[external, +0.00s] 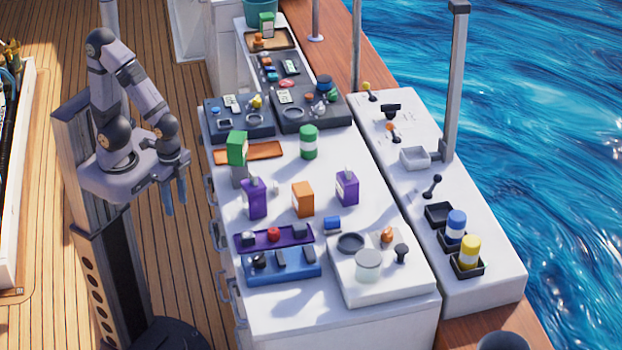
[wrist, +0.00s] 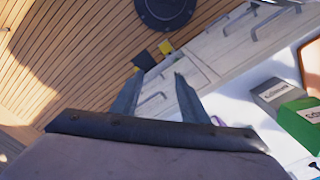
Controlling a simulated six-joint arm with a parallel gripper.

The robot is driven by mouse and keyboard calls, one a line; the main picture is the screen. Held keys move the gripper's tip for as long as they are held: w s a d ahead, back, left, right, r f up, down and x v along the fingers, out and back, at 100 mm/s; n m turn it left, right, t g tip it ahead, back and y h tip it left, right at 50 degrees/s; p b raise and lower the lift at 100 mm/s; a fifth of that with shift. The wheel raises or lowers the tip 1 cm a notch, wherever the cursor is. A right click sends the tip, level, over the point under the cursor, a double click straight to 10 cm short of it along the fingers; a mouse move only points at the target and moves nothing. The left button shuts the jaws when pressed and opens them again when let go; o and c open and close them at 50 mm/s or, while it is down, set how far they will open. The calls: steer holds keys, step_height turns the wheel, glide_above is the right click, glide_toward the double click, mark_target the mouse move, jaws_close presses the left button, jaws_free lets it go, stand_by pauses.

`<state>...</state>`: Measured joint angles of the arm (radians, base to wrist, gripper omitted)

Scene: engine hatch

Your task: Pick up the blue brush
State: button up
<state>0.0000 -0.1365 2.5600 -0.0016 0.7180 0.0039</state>
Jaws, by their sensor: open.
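My gripper (external: 176,205) hangs fingers down at the left of the white counter (external: 345,275), beside its edge and apart from it. In the wrist view my gripper (wrist: 158,78) is open with nothing between its fingers. I cannot make out a blue brush for certain. A blue tray (external: 285,271) with dark items stands at the front left of the counter.
A purple tray (external: 265,241) lies behind the blue one. A raised white panel (external: 385,290) sits front right. Drawer handles (external: 222,285) jut out leftward.

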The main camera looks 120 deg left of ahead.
steer(key=w+a+r+m+t+y+b, duration=0.2)
steer(key=w+a+y, duration=0.3)
steer(key=w, duration=0.5)
steer(key=w+a+r+m+t+y+b, duration=0.1)
steer(key=w+a+m+t+y+b, duration=0.2)
steer(key=w+a, duration=0.5)
steer(key=m+t+y+b, duration=0.2)
steer(key=m+t+b, duration=0.35)
steer(key=m, duration=1.45)
glide_toward(332, 218)
steer(key=shift+w+a+r+g+b, duration=0.1)
steer(key=shift+a+r+g+b, duration=0.25)
steer(key=shift+g+b, duration=0.45)
steer(key=shift+w+f+m+t+h, duration=0.15)
steer(key=shift+w+m+t+h, duration=0.15)
steer(key=shift+w+m, duration=0.5)
steer(key=shift+s+a+p+x, duration=0.15)
steer(key=shift+p+x, duration=0.4)
steer(key=shift+x, duration=1.2)
steer(key=shift+s+a+p+x, duration=0.1)
steer(key=shift+p+x, duration=0.45)
steer(key=shift+x, duration=1.15)
jaws_close()
